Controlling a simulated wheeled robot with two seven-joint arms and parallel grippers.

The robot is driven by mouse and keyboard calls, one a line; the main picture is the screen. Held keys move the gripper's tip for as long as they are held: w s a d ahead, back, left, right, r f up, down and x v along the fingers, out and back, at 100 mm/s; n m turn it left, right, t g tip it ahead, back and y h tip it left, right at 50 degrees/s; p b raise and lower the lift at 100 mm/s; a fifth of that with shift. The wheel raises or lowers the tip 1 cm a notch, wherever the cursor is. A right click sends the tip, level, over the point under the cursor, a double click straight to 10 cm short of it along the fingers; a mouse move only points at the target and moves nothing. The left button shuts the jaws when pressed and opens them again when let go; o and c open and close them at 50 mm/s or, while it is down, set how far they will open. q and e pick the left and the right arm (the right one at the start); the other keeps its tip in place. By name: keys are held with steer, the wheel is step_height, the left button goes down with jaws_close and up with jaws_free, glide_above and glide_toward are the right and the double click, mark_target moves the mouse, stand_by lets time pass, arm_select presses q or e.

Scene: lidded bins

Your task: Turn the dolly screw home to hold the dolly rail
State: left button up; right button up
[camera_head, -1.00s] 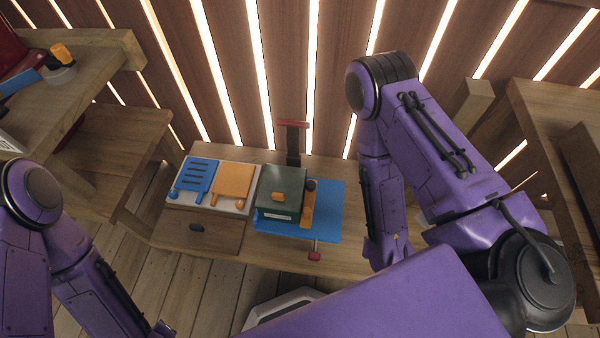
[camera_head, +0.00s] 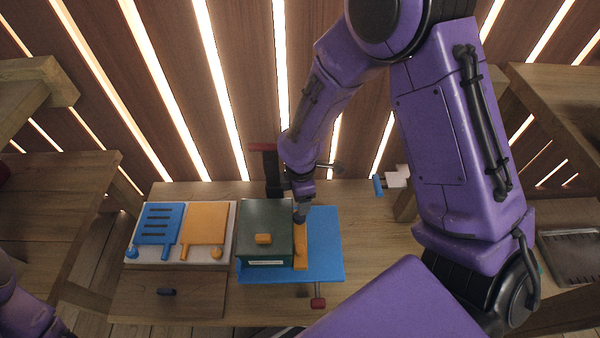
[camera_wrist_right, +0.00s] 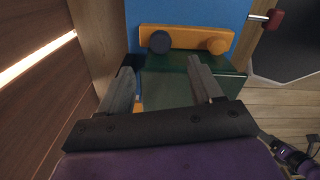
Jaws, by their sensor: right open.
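An orange rail (camera_head: 301,252) lies on the blue plate (camera_head: 328,245), along the right side of a dark green box (camera_head: 255,218). In the right wrist view the rail (camera_wrist_right: 186,34) carries a dark blue round knob (camera_wrist_right: 160,42) and an orange round knob (camera_wrist_right: 217,45). I cannot tell how deep either screw sits. My right gripper (camera_head: 300,214) is over the far end of the rail and hides the dark knob in the head view. In the right wrist view this gripper (camera_wrist_right: 162,66) is open, with nothing between its fingers and the dark knob just beyond them. My left gripper is out of view.
A tray (camera_head: 180,255) with a blue slotted board and an orange board stands left of the green box. A red-ended handle (camera_head: 318,302) sticks out at the bench's front edge. A dark post with a red top (camera_head: 264,147) stands behind. The bench right of the plate is clear.

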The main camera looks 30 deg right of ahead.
mark_target(299, 218)
step_height(299, 218, down, 10)
steer(key=b, duration=0.3)
steer(key=shift+f, duration=0.2)
steer(key=c, duration=1)
steer(key=m+p, duration=0.3)
steer(key=p, duration=0.1)
steer(key=shift+s+r+m+p, duration=0.1)
steer(key=shift+r+m+p, duration=0.2)
steer(key=shift+m+p, duration=0.1)
steer(key=shift+c, duration=0.2)
steer(key=shift+f+m, duration=0.15)
steer(key=shift+m, duration=0.15)
steer(key=shift+f, duration=0.15)
